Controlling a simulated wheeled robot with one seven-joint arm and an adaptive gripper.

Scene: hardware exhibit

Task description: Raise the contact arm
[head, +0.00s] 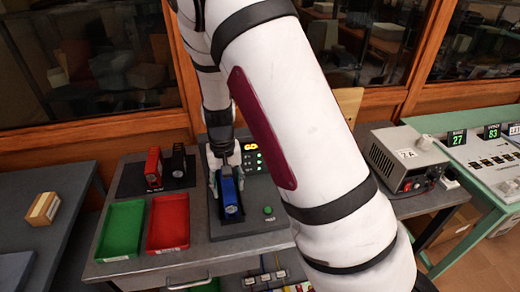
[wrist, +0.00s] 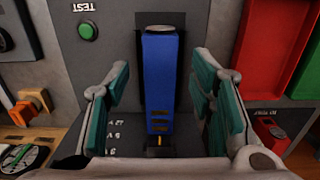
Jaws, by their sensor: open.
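A blue block-shaped unit (head: 229,193) lies in a dark slot of the grey test station (head: 250,222). In the wrist view the blue unit (wrist: 160,75) runs between my fingers, with a small brass-coloured piece (wrist: 158,141) at its near end. My gripper (wrist: 160,100) is open, with teal-padded fingers to either side of the unit and gaps showing. In the head view my gripper (head: 224,172) is over the back of the unit, partly hiding it. I cannot pick out the contact arm for certain; my wrist and gripper cover that part of the station.
A lit display (head: 250,146) reads "GO", with green lights below it. A green button (head: 267,210) sits at the right. Green (head: 121,228) and red (head: 168,222) trays, and red (head: 153,167) and black (head: 179,161) units, stand left. A grey power supply (head: 405,155) stands right.

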